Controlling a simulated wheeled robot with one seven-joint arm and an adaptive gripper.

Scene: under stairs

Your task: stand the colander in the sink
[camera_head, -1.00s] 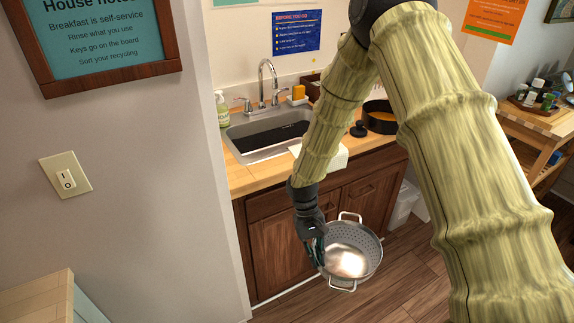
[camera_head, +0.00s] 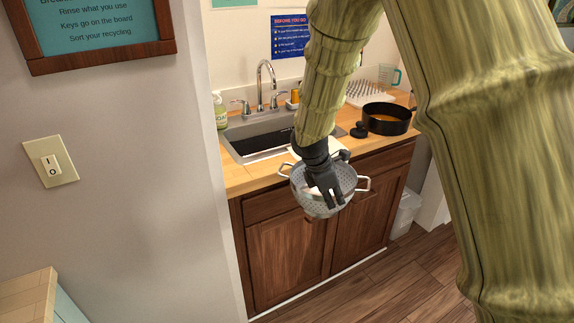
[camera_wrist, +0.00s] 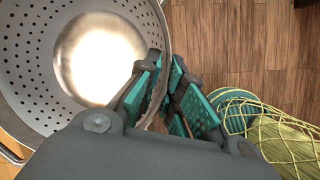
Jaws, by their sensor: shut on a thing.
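The metal colander (camera_head: 314,203) has two loop handles and hangs in front of the wooden sink cabinet, about level with the counter edge. My gripper (camera_head: 332,196) is shut on the colander's near rim. In the wrist view the fingers (camera_wrist: 170,95) close over the rim of the colander (camera_wrist: 30,70), which shows its perforated wall and bright inside bottom. The colander looks somewhat tilted in the head view. The steel sink (camera_head: 238,130) is set in the counter behind and left of it. My arm hides the sink's right part.
A wall (camera_head: 130,180) borders the left.

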